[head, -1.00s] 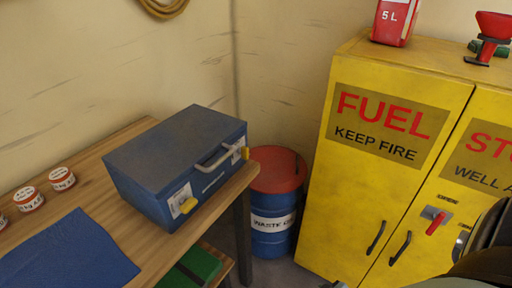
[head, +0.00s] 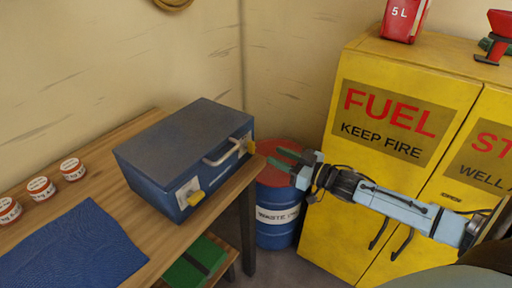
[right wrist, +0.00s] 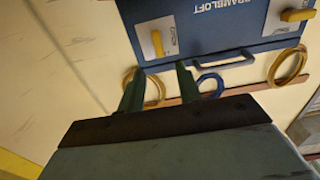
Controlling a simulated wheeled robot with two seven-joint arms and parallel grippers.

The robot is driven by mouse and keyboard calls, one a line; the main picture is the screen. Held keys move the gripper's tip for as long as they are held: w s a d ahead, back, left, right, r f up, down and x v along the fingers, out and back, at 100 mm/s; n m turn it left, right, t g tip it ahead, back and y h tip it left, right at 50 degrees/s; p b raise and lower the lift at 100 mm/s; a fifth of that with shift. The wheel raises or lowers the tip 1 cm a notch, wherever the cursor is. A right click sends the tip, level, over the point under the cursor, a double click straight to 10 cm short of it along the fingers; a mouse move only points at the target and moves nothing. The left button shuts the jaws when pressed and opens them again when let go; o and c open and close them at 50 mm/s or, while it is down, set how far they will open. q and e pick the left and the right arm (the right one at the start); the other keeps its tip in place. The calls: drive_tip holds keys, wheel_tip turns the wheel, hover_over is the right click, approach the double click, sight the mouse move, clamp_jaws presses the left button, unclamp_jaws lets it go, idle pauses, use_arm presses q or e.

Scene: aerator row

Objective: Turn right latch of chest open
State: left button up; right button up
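The blue chest (head: 180,142) stands shut on the wooden table, its front with a grey handle (head: 222,153) facing right. Its right latch (head: 251,147) is a yellow lever at the far end of the front. The left latch (head: 195,198) is a yellow lever at the near end. My right gripper (head: 274,156), with dark green fingers, is open and empty, a little apart from the right latch. In the right wrist view the chest is upside down; the right latch (right wrist: 157,43) lies beyond the parted fingers (right wrist: 158,84), its lever lengthwise, the other lever crosswise. My left gripper is not in view.
A waste drum (head: 277,222) stands on the floor beside the table, below my right gripper. A yellow fuel cabinet (head: 350,190) is behind my right arm. A blue mat (head: 75,250) and several small tins (head: 41,188) are on the table. A green case (head: 190,268) sits below.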

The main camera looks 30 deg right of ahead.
sight(254, 146)
drive_tip(key=x, duration=0.8)
drive_tip(key=shift+w+a, duration=0.1)
drive_tip(key=shift+w, duration=0.15)
drive_tip(key=shift+c, duration=0.3)
clamp_jaws()
